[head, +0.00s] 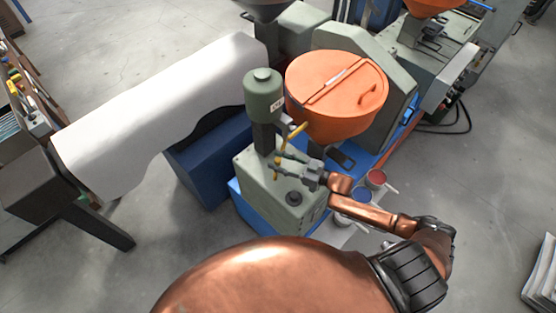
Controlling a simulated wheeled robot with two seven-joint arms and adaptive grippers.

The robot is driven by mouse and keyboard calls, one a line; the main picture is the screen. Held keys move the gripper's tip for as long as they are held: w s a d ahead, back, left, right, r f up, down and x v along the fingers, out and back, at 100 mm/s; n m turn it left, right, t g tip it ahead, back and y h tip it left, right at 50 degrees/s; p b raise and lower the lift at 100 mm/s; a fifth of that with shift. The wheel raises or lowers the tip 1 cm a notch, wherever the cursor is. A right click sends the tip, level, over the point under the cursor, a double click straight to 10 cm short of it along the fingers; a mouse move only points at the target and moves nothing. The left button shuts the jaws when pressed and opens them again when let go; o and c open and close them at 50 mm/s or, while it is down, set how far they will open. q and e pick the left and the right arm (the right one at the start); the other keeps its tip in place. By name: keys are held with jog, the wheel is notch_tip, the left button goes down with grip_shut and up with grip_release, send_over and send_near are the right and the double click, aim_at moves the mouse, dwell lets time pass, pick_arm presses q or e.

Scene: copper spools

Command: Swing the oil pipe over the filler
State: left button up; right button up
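A thin yellow pipe (297,130), which I take to be the oil pipe, runs out beside a green cylindrical tank (263,93) and bends downward. My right gripper (273,161) reaches in from the right. Its two fingers are spread apart, with the pipe's lower end at or between their tips; I cannot tell whether they touch it. A dark round cap (294,198), probably the filler, sits on top of the grey-green machine housing (268,214), below and right of the fingertips. My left gripper is not in view.
A large orange hopper (320,78) stands just behind the gripper. A red-topped can (376,178) and a blue-topped can (362,195) stand right of the housing, close to my forearm. Open concrete floor lies at right.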

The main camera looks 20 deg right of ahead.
jog(key=shift+w+f, duration=0.1)
jog(key=shift+w, duration=0.1)
jog(key=shift+s, duration=0.1)
jog(key=c, duration=0.7)
grip_shut()
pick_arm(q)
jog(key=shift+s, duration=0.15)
